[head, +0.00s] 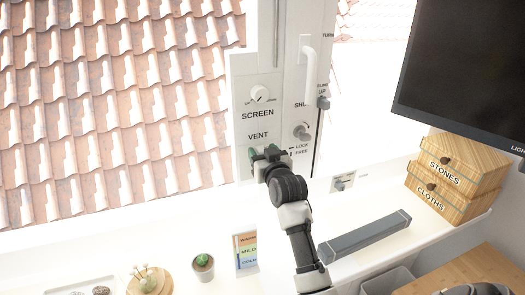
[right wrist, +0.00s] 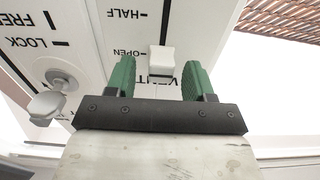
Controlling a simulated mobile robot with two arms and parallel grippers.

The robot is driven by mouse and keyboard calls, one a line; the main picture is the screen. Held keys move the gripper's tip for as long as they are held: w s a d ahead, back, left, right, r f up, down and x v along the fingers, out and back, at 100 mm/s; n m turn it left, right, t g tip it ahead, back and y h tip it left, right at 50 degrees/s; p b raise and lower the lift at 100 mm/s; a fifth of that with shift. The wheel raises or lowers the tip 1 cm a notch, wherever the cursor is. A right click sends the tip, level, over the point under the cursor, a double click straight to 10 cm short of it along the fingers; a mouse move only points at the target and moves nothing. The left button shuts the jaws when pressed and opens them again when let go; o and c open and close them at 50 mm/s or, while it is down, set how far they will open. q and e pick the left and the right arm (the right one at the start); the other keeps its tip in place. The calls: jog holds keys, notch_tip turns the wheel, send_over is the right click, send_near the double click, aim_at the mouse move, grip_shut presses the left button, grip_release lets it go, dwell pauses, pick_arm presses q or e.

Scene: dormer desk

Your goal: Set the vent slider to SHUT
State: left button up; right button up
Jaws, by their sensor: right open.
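The vent slider knob (right wrist: 161,60) is a small white block in the right wrist view, level with the OPEN mark and below the HALF mark as that upside-down picture shows them. The white panel (head: 243,107) carries the VENT label in the head view, where my gripper hides the knob. My right gripper (head: 264,153) is at the panel just below the VENT label. Its green fingers (right wrist: 158,78) are open, one on each side of the knob, with visible gaps. The SHUT mark of the slider is not visible. My left gripper is not in view.
A LOCK/FREE knob (head: 301,132) and a white handle (head: 309,65) are to the right.

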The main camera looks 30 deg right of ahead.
jog(key=shift+w, duration=0.2)
jog(key=shift+c, duration=0.2)
grip_shut()
notch_tip(320, 180, down, 8)
jog(key=b, duration=0.4)
jog(key=shift+f, duration=0.25)
jog(key=shift+o, duration=0.2)
grip_release()
